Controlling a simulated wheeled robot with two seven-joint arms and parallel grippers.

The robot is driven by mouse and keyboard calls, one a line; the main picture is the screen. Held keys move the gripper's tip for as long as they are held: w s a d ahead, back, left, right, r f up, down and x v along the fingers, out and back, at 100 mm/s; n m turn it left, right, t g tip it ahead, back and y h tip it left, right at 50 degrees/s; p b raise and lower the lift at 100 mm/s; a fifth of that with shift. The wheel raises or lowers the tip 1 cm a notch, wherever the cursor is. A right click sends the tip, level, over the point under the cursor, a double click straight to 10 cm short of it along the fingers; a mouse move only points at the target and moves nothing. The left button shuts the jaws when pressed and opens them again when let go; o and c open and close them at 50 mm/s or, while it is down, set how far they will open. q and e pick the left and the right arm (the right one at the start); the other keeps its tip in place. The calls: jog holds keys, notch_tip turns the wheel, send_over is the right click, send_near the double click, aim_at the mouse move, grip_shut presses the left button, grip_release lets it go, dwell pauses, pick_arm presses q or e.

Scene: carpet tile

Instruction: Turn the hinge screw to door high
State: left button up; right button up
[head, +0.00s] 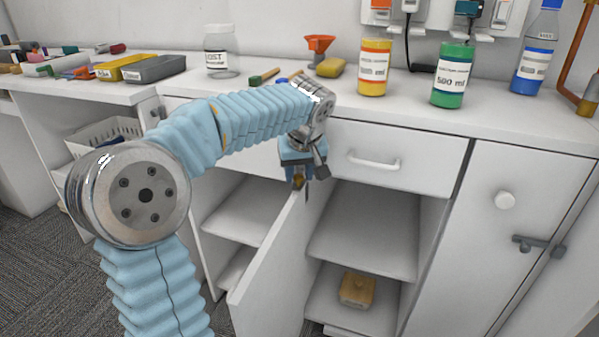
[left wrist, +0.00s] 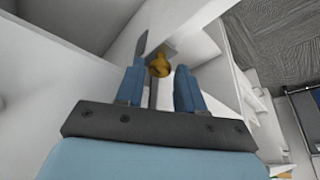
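The cabinet door (head: 275,262) stands swung open below the counter. A brass-coloured hinge screw (left wrist: 159,66) with a rounded head shows near the door's top in the left wrist view. Its brass colour also shows small below my gripper in the head view. My left gripper (head: 301,172) is at the top of the door, just under the counter front. In the left wrist view my gripper's (left wrist: 160,75) two blue fingers are apart, with the screw head between or just beyond their tips. I cannot tell whether they touch it. My right gripper is not in view.
A drawer with a handle (head: 374,160) is right of my gripper, above open shelves. A yellowish box (head: 357,289) sits on the lower shelf. Bottles (head: 374,68) and a jar (head: 221,52) stand on the counter.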

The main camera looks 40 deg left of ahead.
pick_arm(q)
jog(key=shift+c, duration=0.3)
grip_shut()
jog(key=shift+m, duration=0.3)
jog(key=shift+s+a+m+t+h, duration=0.1)
jog(key=shift+m+t+h, duration=0.25)
jog(key=shift+m, duration=0.55)
jog(key=m+h, duration=0.1)
jog(key=m, duration=0.1)
jog(key=shift+a+m+t, duration=0.1)
jog(key=shift+m+t, duration=0.15)
jog(key=shift+m, duration=0.05)
jog(key=m+h+p, duration=0.1)
jog(key=m, duration=0.3)
jog(key=shift+a+r+h+p, duration=0.1)
jog(key=shift+a+h+p, duration=0.1)
jog(key=shift+h+p, duration=0.15)
jog(key=shift+a+m+h+p, duration=0.1)
jog(key=shift+m+h+p, duration=0.4)
jog(key=shift+m, duration=1.3)
